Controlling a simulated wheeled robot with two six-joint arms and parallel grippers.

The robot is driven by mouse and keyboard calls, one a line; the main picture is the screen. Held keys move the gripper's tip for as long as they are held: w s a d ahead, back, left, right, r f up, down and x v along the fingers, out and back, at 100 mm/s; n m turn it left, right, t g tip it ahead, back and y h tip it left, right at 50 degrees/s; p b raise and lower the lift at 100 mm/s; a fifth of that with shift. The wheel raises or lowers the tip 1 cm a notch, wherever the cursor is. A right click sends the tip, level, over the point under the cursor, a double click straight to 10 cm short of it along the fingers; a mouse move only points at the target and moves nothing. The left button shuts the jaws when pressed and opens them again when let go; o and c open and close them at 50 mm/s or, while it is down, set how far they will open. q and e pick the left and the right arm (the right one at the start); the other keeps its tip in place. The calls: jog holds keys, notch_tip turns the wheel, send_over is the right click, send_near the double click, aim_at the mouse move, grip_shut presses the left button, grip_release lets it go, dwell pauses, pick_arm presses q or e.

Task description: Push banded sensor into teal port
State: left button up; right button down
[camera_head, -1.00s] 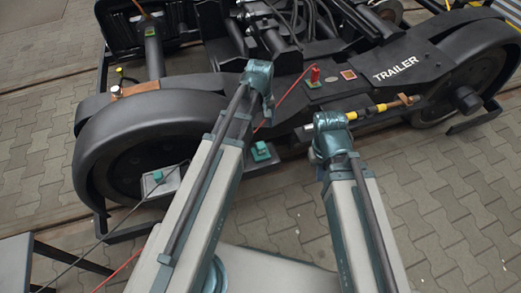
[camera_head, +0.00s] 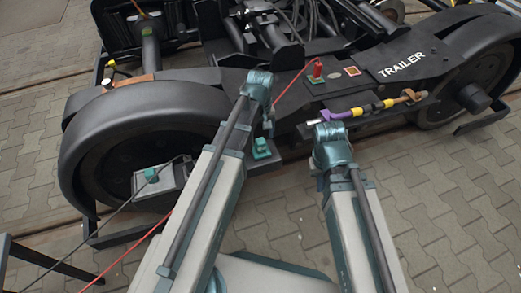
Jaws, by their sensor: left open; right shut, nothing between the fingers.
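A rod with yellow and black bands (camera_head: 372,107) lies along the bogie's near side at the right. It has a purple collar (camera_head: 336,114), a grey tip to the left and a brown piece at its right end. I take it for the banded sensor. A teal block (camera_head: 261,148) sits on a ledge low on the frame; another teal block (camera_head: 151,175) is on a grey box at the left wheel. I cannot tell which is the port. My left gripper (camera_head: 268,120) is open above the middle teal block. My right gripper (camera_head: 329,133) is shut and empty beside the purple collar; its fingers are mostly hidden.
A red plug (camera_head: 317,69) stands on a green base on the bogie, its red cable passing behind my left arm to the lower left. A black cable runs from the left teal block. The bogie wheel (camera_head: 130,168) stands at left. Paving is free at lower right.

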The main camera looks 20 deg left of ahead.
aim_at(260, 140)
dwell(0.3)
pick_arm(q)
jog(key=f+b, duration=0.5)
jog(key=shift+a+f, duration=0.15)
jog(key=shift+a, duration=0.05)
grip_shut()
dwell(0.4)
